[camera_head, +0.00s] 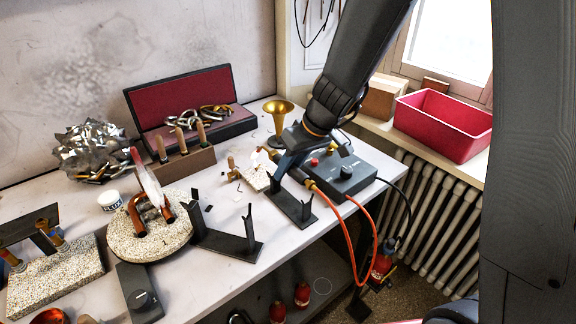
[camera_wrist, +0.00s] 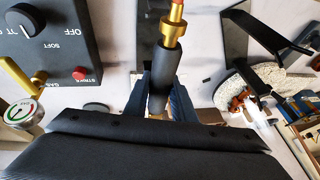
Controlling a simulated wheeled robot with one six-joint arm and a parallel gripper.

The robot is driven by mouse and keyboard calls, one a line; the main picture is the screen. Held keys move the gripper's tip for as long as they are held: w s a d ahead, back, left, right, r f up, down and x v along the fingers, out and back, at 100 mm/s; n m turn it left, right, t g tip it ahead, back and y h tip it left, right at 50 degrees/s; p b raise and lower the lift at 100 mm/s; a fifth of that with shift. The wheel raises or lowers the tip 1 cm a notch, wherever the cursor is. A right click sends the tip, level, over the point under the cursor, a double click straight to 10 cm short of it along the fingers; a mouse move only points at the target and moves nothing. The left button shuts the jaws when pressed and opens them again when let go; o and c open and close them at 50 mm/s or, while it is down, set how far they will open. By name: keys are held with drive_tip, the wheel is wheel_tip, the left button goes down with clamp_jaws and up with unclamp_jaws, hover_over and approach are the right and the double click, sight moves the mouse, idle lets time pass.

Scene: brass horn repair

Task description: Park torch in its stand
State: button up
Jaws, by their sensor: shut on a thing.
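A black stand (camera_head: 293,206) with a flat base and notched upright is just below the gripper. A wider black stand (camera_head: 232,244) with two uprights is to its left. I cannot tell which one is the torch's stand.
A grey control box (camera_head: 346,173) with a dial is right of the gripper; orange hose hangs over the bench edge. A brass bell (camera_head: 278,112) stands behind. A round speckled block (camera_head: 150,236) with copper-coloured parts is at left, beside a wooden tool block (camera_head: 184,165).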

wheel_tip(320, 180, down, 3)
drive_tip(key=shift+f+b, duration=0.15)
drive_tip(key=shift+b, duration=1.05)
drive_tip(key=shift+f+b, duration=1.15)
drive_tip(key=shift+b, duration=0.25)
drive_tip(key=shift+f+b, duration=0.1)
drive_tip(key=shift+b, duration=0.35)
drive_tip(key=o, duration=1.6)
drive_tip(key=shift+r+p, duration=2.95)
drive_tip(key=shift+r, duration=1.1)
